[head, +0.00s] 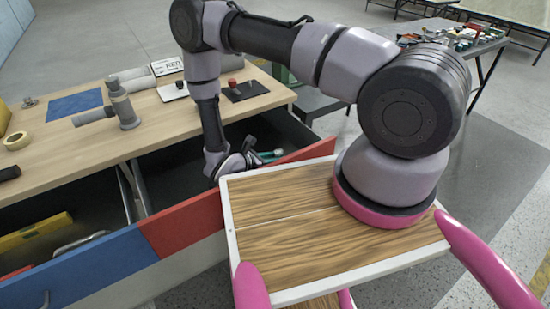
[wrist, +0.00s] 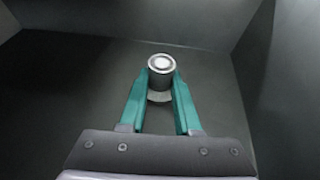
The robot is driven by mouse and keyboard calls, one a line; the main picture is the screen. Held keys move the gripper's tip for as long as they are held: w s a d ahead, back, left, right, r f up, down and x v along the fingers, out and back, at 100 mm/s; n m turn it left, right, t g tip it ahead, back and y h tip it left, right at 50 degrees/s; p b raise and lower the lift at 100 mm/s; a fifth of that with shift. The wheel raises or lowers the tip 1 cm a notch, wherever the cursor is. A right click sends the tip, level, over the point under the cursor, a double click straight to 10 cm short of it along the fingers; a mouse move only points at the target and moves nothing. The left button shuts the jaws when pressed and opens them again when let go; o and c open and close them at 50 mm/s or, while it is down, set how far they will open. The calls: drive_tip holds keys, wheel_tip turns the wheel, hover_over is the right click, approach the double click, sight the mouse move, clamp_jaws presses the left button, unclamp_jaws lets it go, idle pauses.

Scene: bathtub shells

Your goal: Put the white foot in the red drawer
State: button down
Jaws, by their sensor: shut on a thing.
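The white foot (wrist: 161,66), a small pale cylinder with a round metallic top, is between the teal fingertips of my gripper (wrist: 160,84) in the wrist view. My gripper is shut on it, over a dark grey floor with walls around. In the head view my gripper (head: 268,155) reaches down into the open red drawer (head: 185,224), behind its red front panel. The foot cannot be made out there. Whether it touches the drawer floor is unclear.
An open blue drawer (head: 95,272) on the left holds a yellow level (head: 32,234). The wooden worktop (head: 75,143) above carries a grey pipe fitting (head: 122,105), a tape roll (head: 16,141), a blue sheet (head: 74,104) and a black plate (head: 245,91).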

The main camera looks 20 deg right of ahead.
drive_tip(key=shift+f, duration=0.15)
drive_tip(key=c, duration=0.6)
unclamp_jaws()
drive_tip(key=shift+o, duration=0.2)
drive_tip(key=shift+a+r, duration=0.25)
drive_tip(key=v, duration=1.1)
drive_tip(key=shift+s+a, duration=0.15)
drive_tip(key=shift+s, duration=0.1)
